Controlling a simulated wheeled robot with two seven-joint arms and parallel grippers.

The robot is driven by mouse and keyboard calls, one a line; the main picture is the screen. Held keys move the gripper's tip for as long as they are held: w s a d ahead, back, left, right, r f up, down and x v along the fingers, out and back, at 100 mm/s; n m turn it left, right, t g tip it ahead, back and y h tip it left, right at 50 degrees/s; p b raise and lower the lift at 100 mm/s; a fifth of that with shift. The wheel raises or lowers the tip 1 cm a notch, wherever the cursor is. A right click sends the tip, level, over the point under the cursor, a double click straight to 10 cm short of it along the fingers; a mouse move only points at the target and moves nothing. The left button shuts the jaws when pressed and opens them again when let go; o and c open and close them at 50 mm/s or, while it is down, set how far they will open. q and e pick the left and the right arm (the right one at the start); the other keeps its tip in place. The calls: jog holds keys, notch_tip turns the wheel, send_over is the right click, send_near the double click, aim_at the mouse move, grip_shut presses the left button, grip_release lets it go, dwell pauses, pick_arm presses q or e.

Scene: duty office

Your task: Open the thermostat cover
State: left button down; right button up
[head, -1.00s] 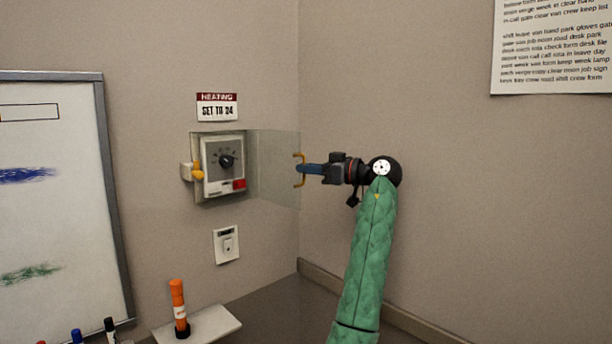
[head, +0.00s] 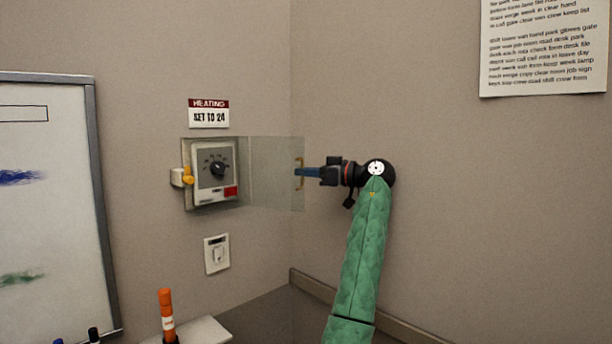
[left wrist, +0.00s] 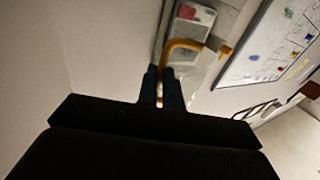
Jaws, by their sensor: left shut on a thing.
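The thermostat (head: 213,172) is on the wall, with a black dial and a red patch on its face. Its clear cover (head: 272,170) stands swung out to the right, so the dial is uncovered. My left gripper (head: 300,172) is shut on the cover's yellow handle (head: 299,160) at the cover's free edge. In the left wrist view the handle (left wrist: 180,44) runs down between the two fingers. A yellow latch (head: 186,176) sits at the thermostat's left side. My right gripper is not in view.
A sign reading "SET TO 24" (head: 209,114) is above the thermostat and a wall switch (head: 217,254) below it. A whiteboard (head: 90,200) is at left. An orange marker (head: 167,312) stands on a small shelf (head: 208,330). A printed notice (head: 545,50) is at upper right.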

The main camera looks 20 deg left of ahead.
pick_arm(q)
jog(key=c, duration=1.6)
grip_release()
jog(key=shift+a, duration=0.1)
jog(key=shift+o, duration=0.2)
